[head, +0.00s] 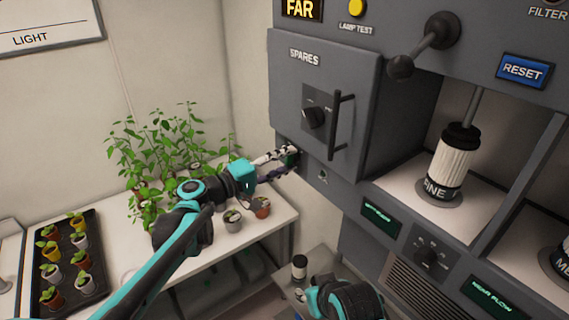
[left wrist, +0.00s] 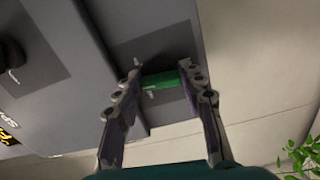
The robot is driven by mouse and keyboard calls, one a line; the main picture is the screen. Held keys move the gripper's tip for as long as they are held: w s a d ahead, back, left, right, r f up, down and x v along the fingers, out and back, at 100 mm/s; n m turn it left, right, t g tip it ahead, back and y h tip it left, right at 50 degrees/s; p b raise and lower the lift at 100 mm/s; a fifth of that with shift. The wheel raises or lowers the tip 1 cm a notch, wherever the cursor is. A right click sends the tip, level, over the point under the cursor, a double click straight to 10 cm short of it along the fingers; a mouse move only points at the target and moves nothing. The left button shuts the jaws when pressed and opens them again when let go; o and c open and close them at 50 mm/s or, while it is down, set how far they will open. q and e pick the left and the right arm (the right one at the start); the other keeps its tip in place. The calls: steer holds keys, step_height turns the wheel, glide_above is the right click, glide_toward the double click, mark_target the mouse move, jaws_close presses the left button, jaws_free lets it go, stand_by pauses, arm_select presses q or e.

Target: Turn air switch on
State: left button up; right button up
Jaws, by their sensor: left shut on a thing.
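My left gripper (head: 290,156) reaches in from the left to the grey panel below the SPARES door. In the left wrist view, its two fingers (left wrist: 162,80) are closed on the sides of a green part (left wrist: 163,80) on the panel face. A small pale lever (left wrist: 137,63) stands beside the green part. In the head view the fingers mostly hide the green part, and a small toggle (head: 322,177) shows to its right. No air label is readable, so I cannot tell which control is the air switch. My right gripper's fingers do not show.
The SPARES door (head: 357,80) with its black handle (head: 339,125) juts out just above my left gripper. Potted plants stand on the white bench (head: 277,222) at left. A small jar (head: 299,266) stands low in front. A FINE filter (head: 452,165) sits in a bay at right.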

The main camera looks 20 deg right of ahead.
arm_select(q)
steer(key=m, duration=0.3)
steer(key=shift+f+m+b, duration=0.15)
steer(key=shift+m+b, duration=0.15)
steer(key=shift+f+m+b, duration=0.1)
steer(key=shift+m+b, duration=0.2)
steer(key=shift+m, duration=1.6)
steer(key=o, duration=1.1)
steer(key=shift+o, duration=0.3)
steer(key=shift+a, duration=0.1)
steer(key=shift+s+a, duration=0.1)
steer(key=shift+a, duration=0.25)
steer(key=v, duration=1.1)
